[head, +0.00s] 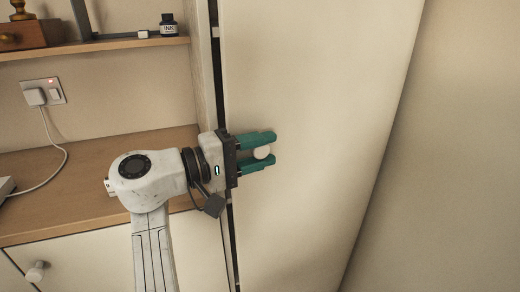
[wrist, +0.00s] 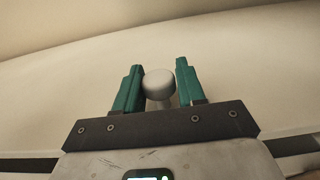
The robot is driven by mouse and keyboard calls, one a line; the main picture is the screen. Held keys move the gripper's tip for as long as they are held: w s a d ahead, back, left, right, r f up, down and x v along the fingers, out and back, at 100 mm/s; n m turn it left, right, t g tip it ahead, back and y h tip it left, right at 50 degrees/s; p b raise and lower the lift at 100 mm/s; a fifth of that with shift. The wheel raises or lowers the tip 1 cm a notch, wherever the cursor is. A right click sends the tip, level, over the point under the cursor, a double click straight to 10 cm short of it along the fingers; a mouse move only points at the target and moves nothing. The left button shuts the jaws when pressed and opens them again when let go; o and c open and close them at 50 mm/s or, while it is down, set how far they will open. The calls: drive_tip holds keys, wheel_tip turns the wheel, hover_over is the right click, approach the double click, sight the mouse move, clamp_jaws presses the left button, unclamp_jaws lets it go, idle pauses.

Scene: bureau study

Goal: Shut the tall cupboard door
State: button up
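The tall cupboard door (head: 310,90) is a plain cream panel that fills the middle of the head view. A dark narrow gap runs down its left edge beside the cupboard frame (head: 205,75), so it looks slightly ajar. Its round whitish knob (head: 262,152) sits near that edge and also shows in the wrist view (wrist: 159,83). The fingers also show in the wrist view (wrist: 160,85). Any contact on their inner faces is hard to see.
A wooden counter (head: 85,165) with a lower cream front and knob (head: 37,270) lies left. Above it are a shelf (head: 110,45) with an ink bottle (head: 168,25) and a wall socket with a plug (head: 42,93). A bare wall (head: 455,150) stands at the right.

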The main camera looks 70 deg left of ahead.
drive_tip(key=o, duration=0.3)
drive_tip(key=s, duration=1)
drive_tip(key=shift+s+d, duration=0.25)
drive_tip(key=shift+s, duration=0.1)
